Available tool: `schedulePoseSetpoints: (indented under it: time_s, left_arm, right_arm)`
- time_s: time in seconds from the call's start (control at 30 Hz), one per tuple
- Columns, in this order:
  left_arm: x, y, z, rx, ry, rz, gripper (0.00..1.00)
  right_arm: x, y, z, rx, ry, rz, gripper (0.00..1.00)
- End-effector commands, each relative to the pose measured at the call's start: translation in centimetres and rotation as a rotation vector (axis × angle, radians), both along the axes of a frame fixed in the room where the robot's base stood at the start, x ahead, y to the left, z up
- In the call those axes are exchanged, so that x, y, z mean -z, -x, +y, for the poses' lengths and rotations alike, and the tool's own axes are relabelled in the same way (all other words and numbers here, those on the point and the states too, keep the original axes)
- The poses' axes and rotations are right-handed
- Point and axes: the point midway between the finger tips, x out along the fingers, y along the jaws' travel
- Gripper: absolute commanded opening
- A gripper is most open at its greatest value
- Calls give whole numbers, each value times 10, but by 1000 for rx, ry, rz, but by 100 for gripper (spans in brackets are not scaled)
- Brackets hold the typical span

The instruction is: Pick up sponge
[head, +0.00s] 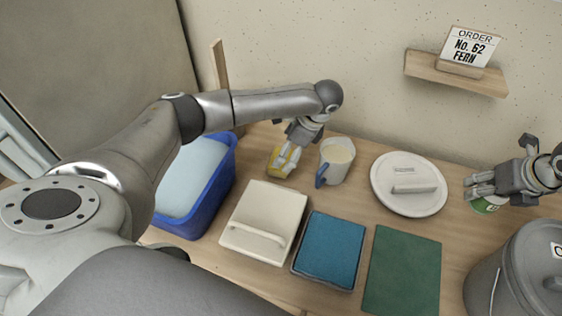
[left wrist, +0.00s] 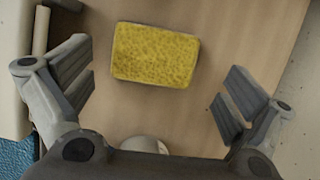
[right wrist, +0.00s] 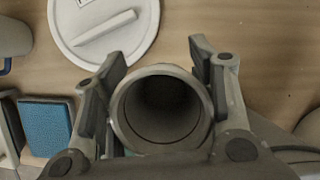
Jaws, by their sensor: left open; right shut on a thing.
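The yellow sponge (head: 276,168) lies on the wooden table, left of a white jug. In the left wrist view the sponge (left wrist: 155,55) lies flat between the spread fingers. My left gripper (head: 290,155) is open over it, and neither finger touches it in the left wrist view (left wrist: 155,85). My right gripper (head: 477,188) is shut on a hollow round container (right wrist: 124,118) with a green and white side (head: 487,205). The fingers hide part of this container.
The jug (head: 337,158) stands close beside the left gripper. A blue tub (head: 222,185), cream lidded box (head: 262,205), blue pad (head: 330,250), green mat (head: 403,270), round white lid (head: 407,172) and grey bucket (head: 515,275) crowd the table. A wall shelf (head: 425,68) bears an order card (head: 470,47).

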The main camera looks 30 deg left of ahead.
Motion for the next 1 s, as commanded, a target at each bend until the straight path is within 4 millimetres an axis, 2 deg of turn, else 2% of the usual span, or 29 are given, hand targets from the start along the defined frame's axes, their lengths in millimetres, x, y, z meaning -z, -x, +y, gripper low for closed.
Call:
schedulePoseSetpoints:
  time_s: [0.1, 0.27, 0.57, 0.83, 1.0]
  left_arm:
    - [18, 7, 8, -2, -4, 5, 100]
    - [36, 10, 14, -2, -2, 2, 100]
    - [40, 10, 15, 0, -1, 1, 100]
    - [40, 10, 15, 0, -1, 1, 65]
    - [40, 10, 15, 0, -1, 1, 64]
  right_arm:
    - [0, 0, 0, 0, 0, -1, 23]
    - [1, 0, 0, 0, 0, -1, 23]
    - [1, 0, 0, 0, 0, -1, 23]
    - [1, 0, 0, 0, 0, -1, 23]
    - [1, 0, 0, 0, 0, -1, 23]
